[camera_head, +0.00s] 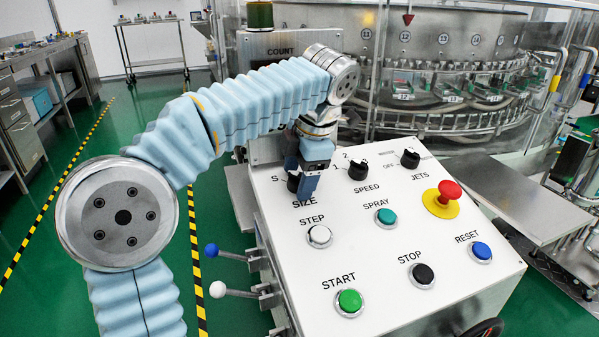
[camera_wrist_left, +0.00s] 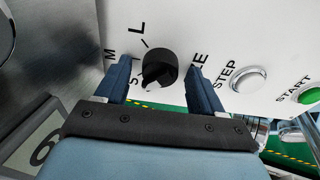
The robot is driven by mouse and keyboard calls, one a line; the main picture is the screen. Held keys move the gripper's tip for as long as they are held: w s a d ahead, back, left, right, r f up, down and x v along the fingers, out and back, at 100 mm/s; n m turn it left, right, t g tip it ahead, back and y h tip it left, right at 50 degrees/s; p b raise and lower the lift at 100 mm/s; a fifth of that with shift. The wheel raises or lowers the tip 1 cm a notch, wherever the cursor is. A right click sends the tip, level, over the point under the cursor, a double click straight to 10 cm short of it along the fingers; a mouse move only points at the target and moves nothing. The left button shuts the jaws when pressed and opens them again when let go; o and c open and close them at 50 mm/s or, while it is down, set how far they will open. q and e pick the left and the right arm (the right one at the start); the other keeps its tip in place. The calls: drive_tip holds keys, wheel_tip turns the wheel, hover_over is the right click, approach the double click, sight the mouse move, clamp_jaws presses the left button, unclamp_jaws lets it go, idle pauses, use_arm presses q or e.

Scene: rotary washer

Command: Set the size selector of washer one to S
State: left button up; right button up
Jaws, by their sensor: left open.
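The black size selector knob (camera_wrist_left: 160,62) stands on the white panel between the letters M, L and S in the left wrist view. A pale mark shows at its lower end, near the partly hidden S; I cannot tell its exact setting. In the head view the knob (camera_head: 293,183) is partly hidden behind my gripper, above the SIZE label. My left gripper (camera_head: 304,186) is open over it. In the left wrist view the blue fingers (camera_wrist_left: 160,72) lie one on each side of the knob, with visible gaps. My right gripper is not in view.
The speed knob (camera_head: 358,169) and jets knob (camera_head: 410,158) stand to the right on the panel. The white step button (camera_head: 319,236), teal spray button (camera_head: 386,216) and red emergency stop (camera_head: 449,190) are nearby. Two ball-ended levers (camera_head: 218,289) stick out at the panel's left.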

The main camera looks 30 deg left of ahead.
use_arm(q)
drive_tip(key=w+p+v, duration=0.1)
drive_tip(key=p+v, duration=0.2)
drive_tip(key=v, duration=1)
drive_tip(key=shift+s+r, duration=0.35)
drive_tip(key=shift+s, duration=0.15)
drive_tip(key=shift+d, duration=0.1)
